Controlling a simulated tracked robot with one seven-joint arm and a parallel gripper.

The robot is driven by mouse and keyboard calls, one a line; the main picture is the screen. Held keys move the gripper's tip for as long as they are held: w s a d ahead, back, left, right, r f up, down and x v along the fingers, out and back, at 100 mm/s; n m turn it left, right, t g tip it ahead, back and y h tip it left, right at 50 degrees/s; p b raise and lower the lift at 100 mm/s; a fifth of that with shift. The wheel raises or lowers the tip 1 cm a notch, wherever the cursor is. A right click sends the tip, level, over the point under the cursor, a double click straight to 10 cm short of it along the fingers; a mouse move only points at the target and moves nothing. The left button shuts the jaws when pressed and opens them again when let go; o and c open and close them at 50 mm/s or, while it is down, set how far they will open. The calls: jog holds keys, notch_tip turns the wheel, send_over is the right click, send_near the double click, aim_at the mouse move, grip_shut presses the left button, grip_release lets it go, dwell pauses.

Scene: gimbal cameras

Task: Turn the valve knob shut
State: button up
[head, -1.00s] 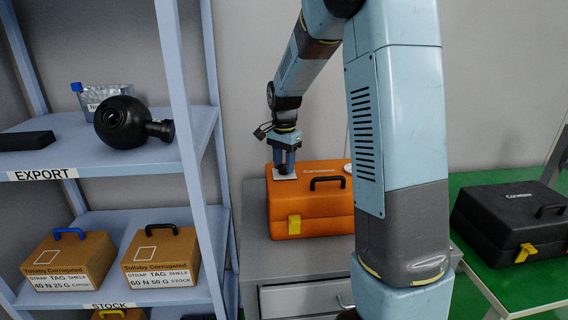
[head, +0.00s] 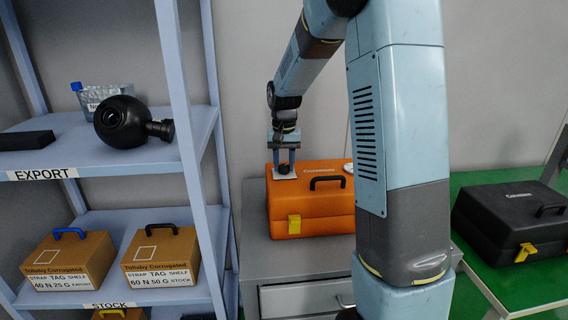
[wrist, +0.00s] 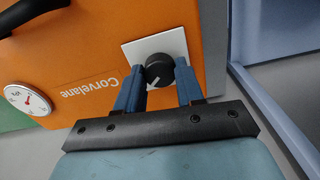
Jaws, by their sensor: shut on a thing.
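The valve knob (wrist: 158,70) is a small round black knob with a white pointer line, set on a white square plate (wrist: 137,50) on top of the orange Corvelane case (wrist: 95,70). In the wrist view the pointer line is toward the picture's lower left. My gripper (wrist: 159,68) has one blue finger on each side of the knob and is shut on it. In the head view my gripper (head: 284,163) points straight down over the knob (head: 284,170), at the left end of the case (head: 310,215).
A round white gauge (wrist: 28,98) with a red needle sits on the case, beside its black handle (head: 328,182). The case stands on a grey cabinet (head: 255,255). A blue shelf rack (head: 185,100) is close on the left. A black case (head: 510,220) lies on the green table at right.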

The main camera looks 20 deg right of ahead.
aim_at(284, 165)
jog(key=n, duration=0.5)
jog(key=shift+n, duration=2.5)
jog(key=o, duration=1)
jog(key=shift+o, duration=0.2)
notch_tip(284, 165, up, 14)
jog(key=shift+f, duration=0.15)
